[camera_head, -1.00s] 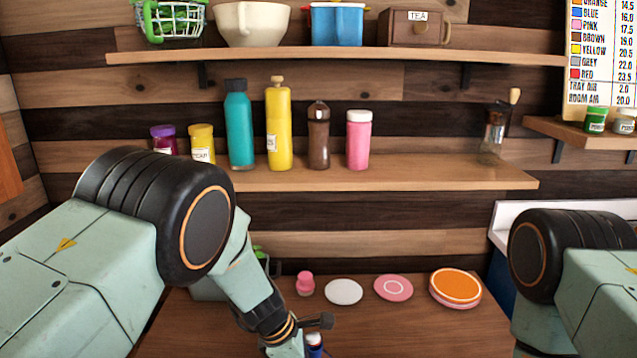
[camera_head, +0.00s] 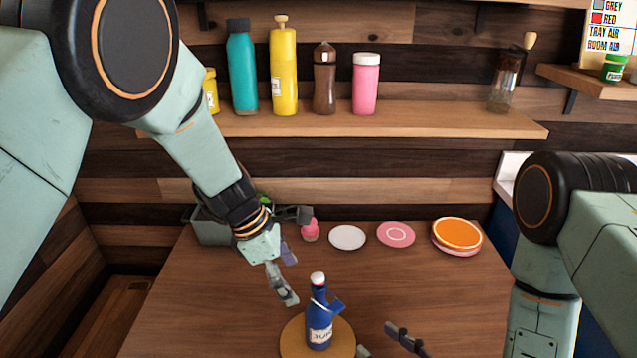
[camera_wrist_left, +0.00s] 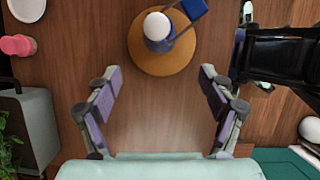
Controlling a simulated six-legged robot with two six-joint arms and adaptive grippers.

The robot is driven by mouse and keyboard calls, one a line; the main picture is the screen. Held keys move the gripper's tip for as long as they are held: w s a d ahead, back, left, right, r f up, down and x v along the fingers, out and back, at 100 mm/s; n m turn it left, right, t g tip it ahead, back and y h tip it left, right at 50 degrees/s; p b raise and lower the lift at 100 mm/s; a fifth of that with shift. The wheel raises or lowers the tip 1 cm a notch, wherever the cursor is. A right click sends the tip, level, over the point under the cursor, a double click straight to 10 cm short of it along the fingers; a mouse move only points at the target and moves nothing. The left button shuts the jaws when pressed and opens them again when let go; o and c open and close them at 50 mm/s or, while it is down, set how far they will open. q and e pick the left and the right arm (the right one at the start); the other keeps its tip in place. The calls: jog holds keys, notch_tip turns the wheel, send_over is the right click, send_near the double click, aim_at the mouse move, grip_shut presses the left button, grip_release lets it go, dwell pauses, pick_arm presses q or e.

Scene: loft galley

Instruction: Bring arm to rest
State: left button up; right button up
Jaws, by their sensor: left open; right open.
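My left gripper (camera_head: 287,270) is open and empty above the table, up and left of a blue bottle with a white cap (camera_head: 320,320). The bottle stands upright on a round wooden board (camera_head: 290,345) and is apart from the fingers. In the left wrist view the open fingers (camera_wrist_left: 162,92) have bare table between them, and the bottle cap (camera_wrist_left: 157,26) shows beyond them on the board (camera_wrist_left: 165,65). My right gripper (camera_head: 385,343) is partly in view at the bottom edge, right of the bottle; its fingers look apart.
At the table's back stand a planter (camera_head: 208,228), a pink bottle (camera_head: 310,231), a white disc (camera_head: 347,237), a pink disc (camera_head: 396,234) and an orange-topped stack (camera_head: 457,234). A wall shelf (camera_head: 400,122) with several bottles is above. The table's right side (camera_head: 450,300) is clear.

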aim_at(309, 304)
dwell(0.3)
pick_arm(q)
jog(key=x, duration=1.2)
jog(key=shift+a, duration=0.1)
pick_arm(e)
jog(key=x, duration=0.2)
jog(key=shift+w+a+f, duration=0.1)
jog(key=shift+w+a, duration=0.05)
jog(key=shift+a, duration=0.05)
jog(key=shift+d, duration=0.1)
